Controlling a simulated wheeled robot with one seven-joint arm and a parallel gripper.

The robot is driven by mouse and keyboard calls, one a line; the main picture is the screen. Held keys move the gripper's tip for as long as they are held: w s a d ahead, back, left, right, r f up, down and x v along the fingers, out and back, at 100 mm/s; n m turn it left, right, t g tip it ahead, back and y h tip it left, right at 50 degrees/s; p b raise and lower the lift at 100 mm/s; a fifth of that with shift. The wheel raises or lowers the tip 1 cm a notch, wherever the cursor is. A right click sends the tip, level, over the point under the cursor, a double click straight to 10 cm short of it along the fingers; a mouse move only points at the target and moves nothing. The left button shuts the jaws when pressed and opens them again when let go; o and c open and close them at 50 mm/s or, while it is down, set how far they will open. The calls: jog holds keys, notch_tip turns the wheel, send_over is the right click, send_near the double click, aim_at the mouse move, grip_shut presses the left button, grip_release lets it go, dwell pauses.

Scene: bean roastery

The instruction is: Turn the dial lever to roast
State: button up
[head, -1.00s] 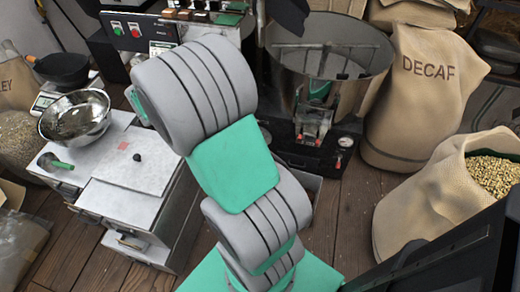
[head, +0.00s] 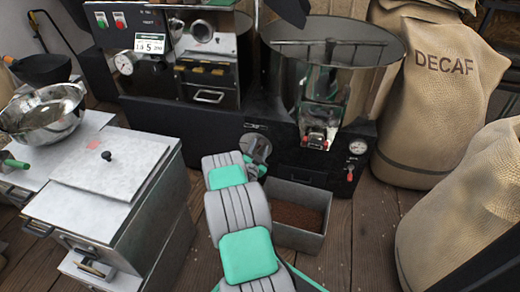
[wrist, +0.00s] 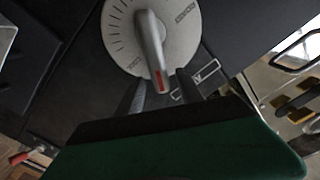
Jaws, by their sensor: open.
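The dial (wrist: 185,45) is a pale grey disc with tick marks on a dark panel in the wrist view. Its grey lever (wrist: 149,38) crosses the face, with a red mark on the end toward my gripper. The printed words at the rim are too blurred for me to read surely. My gripper (wrist: 160,88) is open, with one dark finger on each side of the lever's red-marked end. I cannot tell whether either finger touches it. In the head view the dial (head: 258,145) sits low on the black roaster base, partly hidden by my arm.
A grey bin of brown grounds (head: 298,214) stands on the floor right of my arm. The roaster drum (head: 330,60) is above the dial. A white cabinet (head: 115,185) with a metal bowl (head: 42,112) stands left. The decaf sack (head: 440,100) stands right.

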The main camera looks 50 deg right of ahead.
jog(key=shift+x, duration=0.75)
jog(key=shift+c, duration=0.4)
grip_shut()
dwell(0.5)
